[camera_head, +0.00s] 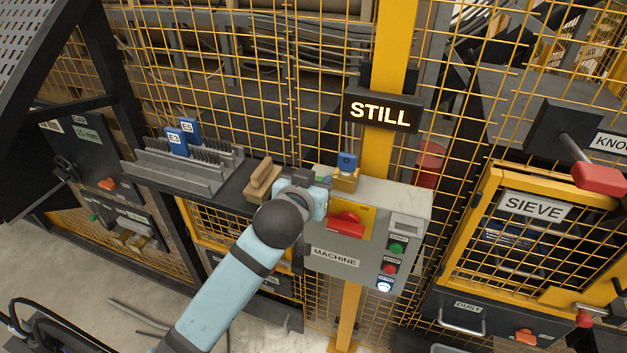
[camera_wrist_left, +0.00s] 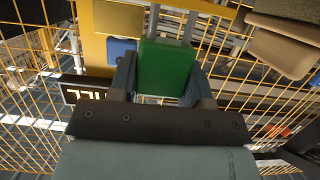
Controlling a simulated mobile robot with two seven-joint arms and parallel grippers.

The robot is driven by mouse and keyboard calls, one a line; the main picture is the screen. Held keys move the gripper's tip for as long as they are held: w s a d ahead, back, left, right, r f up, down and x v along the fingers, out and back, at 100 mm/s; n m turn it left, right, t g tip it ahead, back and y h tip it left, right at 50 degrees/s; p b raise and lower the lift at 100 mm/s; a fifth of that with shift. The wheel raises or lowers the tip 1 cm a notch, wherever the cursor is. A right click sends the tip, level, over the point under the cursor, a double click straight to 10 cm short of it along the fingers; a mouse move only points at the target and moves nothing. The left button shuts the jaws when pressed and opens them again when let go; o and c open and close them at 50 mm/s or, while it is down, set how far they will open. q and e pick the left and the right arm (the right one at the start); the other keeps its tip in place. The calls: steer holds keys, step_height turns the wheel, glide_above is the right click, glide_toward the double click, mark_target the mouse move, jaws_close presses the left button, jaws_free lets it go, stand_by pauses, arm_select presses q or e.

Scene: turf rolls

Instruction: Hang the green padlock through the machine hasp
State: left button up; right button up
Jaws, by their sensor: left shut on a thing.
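The green padlock (camera_wrist_left: 166,66) sits between the two fingers of my left gripper (camera_wrist_left: 162,82) in the left wrist view, its bright shackle pointing to the picture's top. In the head view my left gripper (camera_head: 318,192) is at the left side of the grey machine box (camera_head: 408,208), and my wrist hides the padlock. The box carries a red switch handle (camera_head: 346,224) on a yellow plate. A yellow bar (camera_wrist_left: 200,5) crosses by the shackle's top in the wrist view. I cannot tell whether it is the hasp or whether the shackle passes through it.
A blue padlock (camera_head: 347,163) stands at a brass-coloured block on the box; blue also shows in the wrist view (camera_wrist_left: 122,50). A wooden block (camera_head: 262,182) lies on the shelf left of my gripper. Yellow mesh (camera_head: 290,90) stands behind; a STILL sign (camera_head: 381,112) hangs above.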

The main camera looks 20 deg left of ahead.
arm_select(q)
steer(key=shift+f+b, duration=0.55)
steer(key=shift+f, duration=0.55)
steer(key=o, duration=1.1)
steer(key=shift+c, duration=0.2)
steer(key=b+v, duration=0.2)
steer(key=v, duration=1.1)
steer(key=shift+s+r, duration=0.2)
steer(key=shift+s, duration=0.2)
